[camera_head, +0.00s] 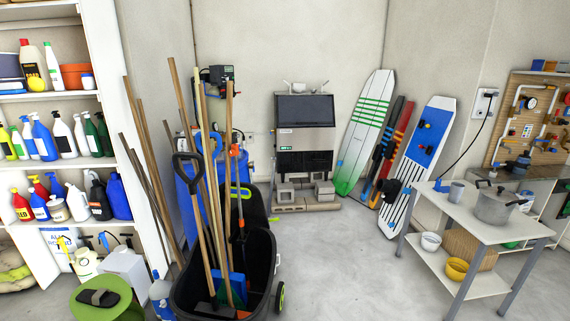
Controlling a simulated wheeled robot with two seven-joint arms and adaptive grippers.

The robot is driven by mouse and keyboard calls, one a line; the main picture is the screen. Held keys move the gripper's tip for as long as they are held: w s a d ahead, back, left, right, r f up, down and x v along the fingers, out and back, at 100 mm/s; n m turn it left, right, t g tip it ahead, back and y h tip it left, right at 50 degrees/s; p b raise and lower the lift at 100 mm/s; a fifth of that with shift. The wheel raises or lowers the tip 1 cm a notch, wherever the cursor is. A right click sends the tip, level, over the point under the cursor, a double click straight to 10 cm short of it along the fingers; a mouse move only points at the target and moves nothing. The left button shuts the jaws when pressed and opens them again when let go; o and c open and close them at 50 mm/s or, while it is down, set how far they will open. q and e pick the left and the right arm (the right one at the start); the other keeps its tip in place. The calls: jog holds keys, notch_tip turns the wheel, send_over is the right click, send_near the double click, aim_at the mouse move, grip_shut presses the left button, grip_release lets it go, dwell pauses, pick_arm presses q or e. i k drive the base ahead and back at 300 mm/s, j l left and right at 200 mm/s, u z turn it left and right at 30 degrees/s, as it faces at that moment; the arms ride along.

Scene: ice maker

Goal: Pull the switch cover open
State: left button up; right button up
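The ice maker (304,128) stands against the back wall, raised on grey blocks, with a dark lid on top and a steel front. I cannot make out which part is the switch cover. A small light box (486,101) with a black cable hangs on the right wall; whether it has a cover, and whether that is open, is too small to tell. A dark device (215,76) is mounted on the back wall left of the ice maker, partly behind long poles. Neither of my grippers is in view.
A black wheeled bin (262,262) of long-handled tools stands front left, near a shelf of bottles (62,164). Boards (365,125) lean in the back right corner. A white table (478,214) with a pot (495,207) stands right. The middle floor (345,260) is clear.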

aim_at(285, 158)
jog(key=i+l+z, duration=0.5)
jog(key=i, duration=0.25)
jog(key=i+l+z, duration=0.3)
jog(key=i+z, duration=0.25)
jog(key=i, duration=0.25)
jog(key=i+u, duration=0.1)
jog(key=i, duration=0.35)
jog(key=i+l+u, duration=0.1)
jog(key=i, duration=0.4)
jog(key=i+l+u, duration=0.15)
jog(key=i+u, duration=0.35)
jog(key=i, duration=0.35)
jog(key=i+u, duration=0.35)
jog(key=i, duration=0.45)
jog(key=i+u, duration=0.15)
jog(key=i, duration=0.65)
jog(key=i+l+u, duration=0.15)
jog(key=i, duration=0.65)
jog(key=i+j, duration=0.15)
jog(key=i, duration=0.25)
jog(key=i+j+z, duration=0.1)
jog(key=i, duration=0.25)
